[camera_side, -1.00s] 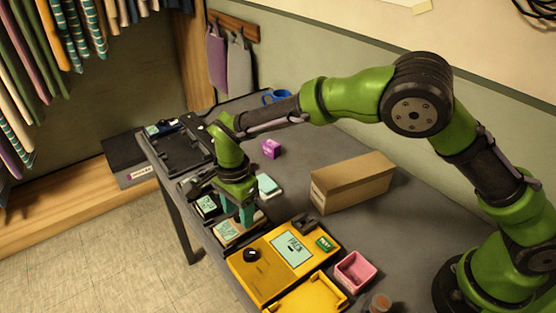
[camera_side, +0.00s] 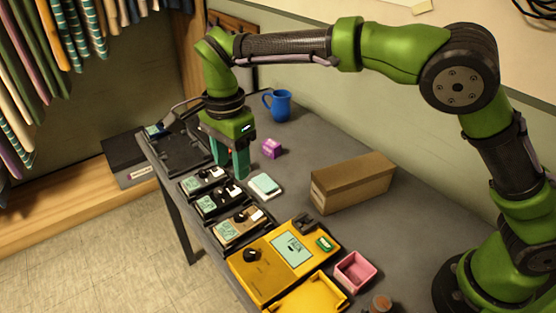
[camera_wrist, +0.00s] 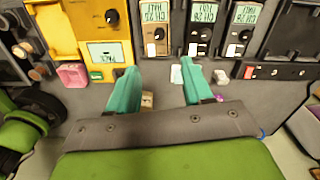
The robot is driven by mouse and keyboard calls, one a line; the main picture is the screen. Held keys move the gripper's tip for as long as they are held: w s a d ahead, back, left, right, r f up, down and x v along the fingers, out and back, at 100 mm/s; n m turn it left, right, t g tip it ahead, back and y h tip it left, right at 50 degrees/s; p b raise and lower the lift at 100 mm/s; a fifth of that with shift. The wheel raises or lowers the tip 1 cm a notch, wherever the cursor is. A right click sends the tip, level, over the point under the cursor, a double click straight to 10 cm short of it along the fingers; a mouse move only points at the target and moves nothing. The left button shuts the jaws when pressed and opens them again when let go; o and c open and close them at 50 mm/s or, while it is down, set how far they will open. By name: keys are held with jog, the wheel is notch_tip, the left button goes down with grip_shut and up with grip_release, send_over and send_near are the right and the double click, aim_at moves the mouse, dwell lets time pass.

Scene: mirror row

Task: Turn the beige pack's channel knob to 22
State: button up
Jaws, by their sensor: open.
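The beige pack (camera_side: 228,236) sits in the row of packs near the table's front edge, closest to the yellow unit. In the wrist view the beige pack (camera_wrist: 149,48) shows a dark round channel knob (camera_wrist: 159,34) beside a pale display (camera_wrist: 156,13). The display's small, turned lettering is hard to read with certainty; it may show 22. My gripper (camera_side: 230,174) has teal fingers pointing down and holds nothing. It is raised behind the row, apart from the beige pack. In the wrist view its fingertips (camera_wrist: 158,72) are spread, with the beige knob beyond the gap between them.
A black pack (camera_side: 218,202) and a grey pack (camera_side: 204,180) stand beside the beige one. The yellow unit (camera_side: 262,272) has its own knob and display.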

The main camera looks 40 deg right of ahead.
jog(key=shift+r, duration=1.45)
jog(key=m, duration=0.5)
send_near(238, 215)
notch_tip(238, 215, down, 8)
jog(key=shift+f, duration=0.1)
